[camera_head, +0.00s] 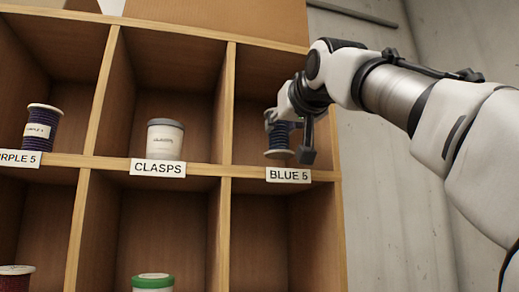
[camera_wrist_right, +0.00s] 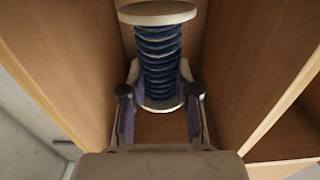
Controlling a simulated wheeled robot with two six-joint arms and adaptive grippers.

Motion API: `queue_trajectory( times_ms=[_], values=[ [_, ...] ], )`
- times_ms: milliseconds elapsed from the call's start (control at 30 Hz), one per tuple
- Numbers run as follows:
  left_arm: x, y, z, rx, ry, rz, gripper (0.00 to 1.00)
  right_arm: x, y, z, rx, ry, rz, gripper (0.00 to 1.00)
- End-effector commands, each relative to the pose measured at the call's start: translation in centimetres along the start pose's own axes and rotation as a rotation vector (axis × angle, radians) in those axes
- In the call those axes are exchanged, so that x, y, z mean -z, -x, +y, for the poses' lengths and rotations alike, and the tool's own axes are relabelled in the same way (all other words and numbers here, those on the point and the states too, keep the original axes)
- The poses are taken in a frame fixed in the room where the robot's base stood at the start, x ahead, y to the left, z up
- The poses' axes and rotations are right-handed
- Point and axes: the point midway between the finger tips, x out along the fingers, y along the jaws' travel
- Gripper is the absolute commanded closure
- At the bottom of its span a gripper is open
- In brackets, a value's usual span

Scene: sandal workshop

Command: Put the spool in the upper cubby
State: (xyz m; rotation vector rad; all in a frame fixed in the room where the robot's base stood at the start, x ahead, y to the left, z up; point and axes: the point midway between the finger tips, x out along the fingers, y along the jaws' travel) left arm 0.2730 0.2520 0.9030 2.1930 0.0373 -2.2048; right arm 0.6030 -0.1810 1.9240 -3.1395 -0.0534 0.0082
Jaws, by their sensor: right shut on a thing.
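A spool of dark blue cord (camera_head: 278,137) with pale end discs is in the upper right cubby, above the label BLUE 5 (camera_head: 289,175). My right gripper (camera_head: 290,136) reaches into that cubby from the right and is shut on the spool. In the right wrist view the spool (camera_wrist_right: 158,52) stands between the two fingers (camera_wrist_right: 160,104), which hold it near one end disc. The head view does not clearly show whether the spool touches the shelf. My left gripper is not in view.
The wooden cubby shelf (camera_head: 230,100) has side walls close around the gripper. The cubby to the left holds a white jar (camera_head: 164,139) over the CLASPS label. Another spool (camera_head: 41,130) stands further left. A green-lidded jar (camera_head: 153,282) is below. The lower right cubby looks empty.

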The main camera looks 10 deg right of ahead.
Motion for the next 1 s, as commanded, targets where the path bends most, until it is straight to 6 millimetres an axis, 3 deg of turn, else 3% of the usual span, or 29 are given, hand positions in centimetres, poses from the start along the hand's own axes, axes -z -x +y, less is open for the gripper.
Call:
queue_trajectory(
  times_ms=[33,100,200,533,567,600,933,1000],
  values=[
    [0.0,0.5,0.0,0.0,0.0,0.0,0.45,0.1,-0.7,0.6,-0.001,-0.002,-0.002,1.0],
    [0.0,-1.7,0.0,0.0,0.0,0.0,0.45,-2.5,-0.5,0.4,-0.001,0.0,-0.001,1.0],
    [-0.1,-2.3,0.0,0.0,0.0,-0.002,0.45,-3.7,-0.5,0.4,-0.001,0.0,-0.001,1.0],
    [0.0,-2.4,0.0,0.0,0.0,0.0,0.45,-3.9,-0.5,0.4,0.0,0.0,0.0,1.0],
    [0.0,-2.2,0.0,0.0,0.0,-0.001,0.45,-3.8,-0.5,0.4,0.0,0.0,0.0,0.58],
    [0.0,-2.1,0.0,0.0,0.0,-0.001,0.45,-3.7,-0.5,0.4,0.0,0.0,0.0,0.44],
    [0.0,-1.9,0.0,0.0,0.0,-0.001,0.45,-3.4,-0.5,0.4,0.0,0.0,0.0,0.44],
    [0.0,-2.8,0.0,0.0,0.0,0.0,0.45,-3.9,-0.1,0.4,0.0,0.0,0.003,0.44]
  ],
)
